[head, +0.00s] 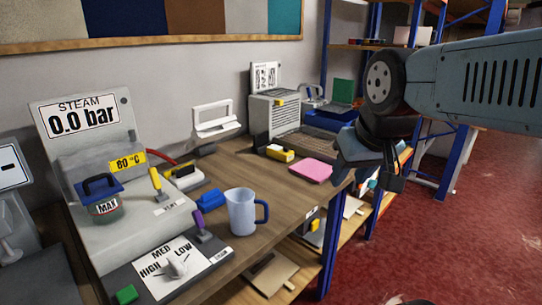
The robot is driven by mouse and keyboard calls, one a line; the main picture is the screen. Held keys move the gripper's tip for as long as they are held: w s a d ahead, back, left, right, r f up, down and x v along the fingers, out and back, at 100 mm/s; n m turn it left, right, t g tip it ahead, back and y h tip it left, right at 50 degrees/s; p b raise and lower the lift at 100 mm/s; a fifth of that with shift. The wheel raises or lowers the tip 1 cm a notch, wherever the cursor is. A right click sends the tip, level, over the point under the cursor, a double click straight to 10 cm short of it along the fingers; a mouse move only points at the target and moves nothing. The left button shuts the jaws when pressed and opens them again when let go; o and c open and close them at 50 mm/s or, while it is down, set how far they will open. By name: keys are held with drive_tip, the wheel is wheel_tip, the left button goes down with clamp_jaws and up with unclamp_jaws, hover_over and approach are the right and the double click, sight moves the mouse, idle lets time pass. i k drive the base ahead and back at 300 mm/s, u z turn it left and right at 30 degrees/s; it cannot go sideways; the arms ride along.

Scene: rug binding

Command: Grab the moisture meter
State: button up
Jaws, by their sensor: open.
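No object here is clearly labelled as a moisture meter. A small yellow and white device (280,153) lies toward the back of the wooden bench, left of the pink pad. Another yellow, white and black item (183,176) lies nearer, beside the steam unit. I cannot tell whether either is the meter. My gripper (378,168) hangs at the right, in front of the bench's right end in the picture and right of the pink pad. It is open with nothing visible in it. Its fingertips are partly hidden by its own body.
A jug (241,212) with a blue handle stands near the bench's front edge. A blue block (208,199) and pink pad (311,170) lie on the bench. Blue shelving (324,55) stands behind; red floor is open right.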

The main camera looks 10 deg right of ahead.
sight(276, 151)
drive_tip(key=z, duration=0.35)
drive_tip(key=i, duration=1.05)
drive_tip(key=u, duration=0.35)
